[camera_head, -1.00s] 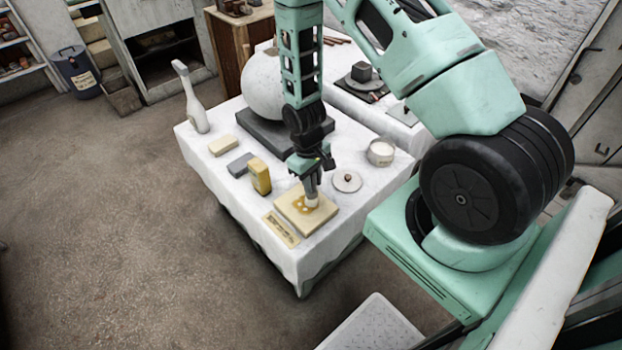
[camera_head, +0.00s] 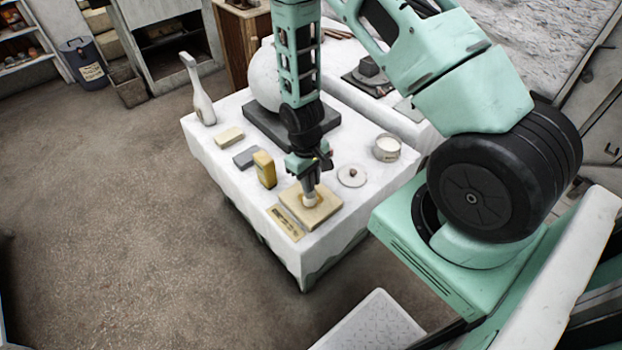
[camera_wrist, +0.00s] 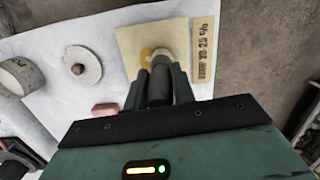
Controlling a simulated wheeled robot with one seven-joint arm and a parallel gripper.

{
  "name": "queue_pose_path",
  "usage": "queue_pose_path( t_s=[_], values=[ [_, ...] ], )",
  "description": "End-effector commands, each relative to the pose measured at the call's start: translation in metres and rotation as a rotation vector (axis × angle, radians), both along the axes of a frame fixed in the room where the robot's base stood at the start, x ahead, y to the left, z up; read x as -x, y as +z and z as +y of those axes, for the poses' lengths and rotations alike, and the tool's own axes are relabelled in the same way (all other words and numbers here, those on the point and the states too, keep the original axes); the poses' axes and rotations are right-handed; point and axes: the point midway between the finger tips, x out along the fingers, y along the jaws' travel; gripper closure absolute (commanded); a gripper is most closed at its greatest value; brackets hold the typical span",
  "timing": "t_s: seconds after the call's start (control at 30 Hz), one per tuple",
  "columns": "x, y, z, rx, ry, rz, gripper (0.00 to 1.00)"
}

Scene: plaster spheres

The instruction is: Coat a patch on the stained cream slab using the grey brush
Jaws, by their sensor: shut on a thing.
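The cream slab (camera_head: 327,209) lies near the front corner of the white-covered table, with an orange-brown stain at its middle. My gripper (camera_head: 309,179) is above it, shut on the grey brush (camera_wrist: 161,82). The brush points down and its pale bristle end (camera_head: 310,198) is at the stained part, seemingly touching the slab. In the wrist view the slab (camera_wrist: 130,42) shows the orange stain (camera_wrist: 147,52) beside the bristles. The brush hides part of the stain, and I cannot tell how much is coated.
An open tub (camera_head: 387,149) with white contents and a round knobbed lid (camera_head: 351,176) are right of the slab. A yellow block (camera_head: 264,169), grey block (camera_head: 246,157) and label card (camera_head: 285,222) are left. A large pale sphere (camera_head: 264,78) stands on a dark base behind.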

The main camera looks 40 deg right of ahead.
Motion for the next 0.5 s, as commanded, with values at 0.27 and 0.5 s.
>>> queue_pose_path(
  t_s=[0.27, 0.5],
  values=[
    [-0.0003, -0.0053, -0.0001, 0.000, 0.000, 0.000, 0.97],
    [-0.0002, -0.0099, -0.0001, 0.000, 0.000, 0.000, 0.97]
  ],
)
